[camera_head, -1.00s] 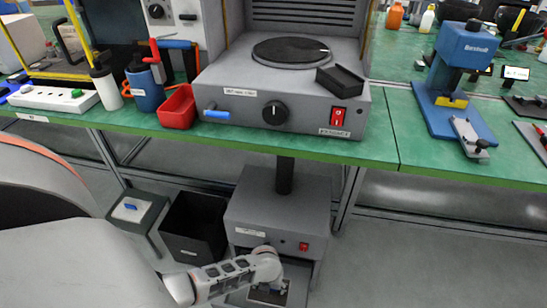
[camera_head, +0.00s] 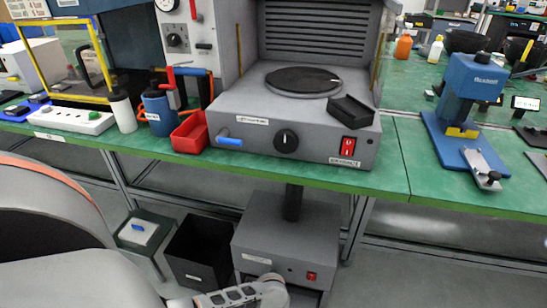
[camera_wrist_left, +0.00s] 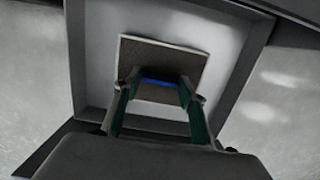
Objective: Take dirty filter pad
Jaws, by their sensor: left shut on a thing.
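The dirty filter pad (camera_wrist_left: 175,58), a square grey-brown pad with a blue tab (camera_wrist_left: 158,75), shows in the left wrist view. My left gripper (camera_wrist_left: 157,84) is shut on its blue tab. The pad is over the pale inside of a grey open tray (camera_wrist_left: 90,60); I cannot tell whether it touches the bottom. In the head view my left arm reaches down to the grey filter unit (camera_head: 285,235) under the bench, and the gripper and pad are below the picture edge. My right gripper is not in view.
A black open bin (camera_head: 196,252) stands left of the unit. Left of it a small stand (camera_head: 140,235) carries a white pad with a blue tab. The green bench (camera_head: 395,160) overhangs, carrying a grey hotplate-like machine (camera_head: 290,130) and a red tray (camera_head: 190,132).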

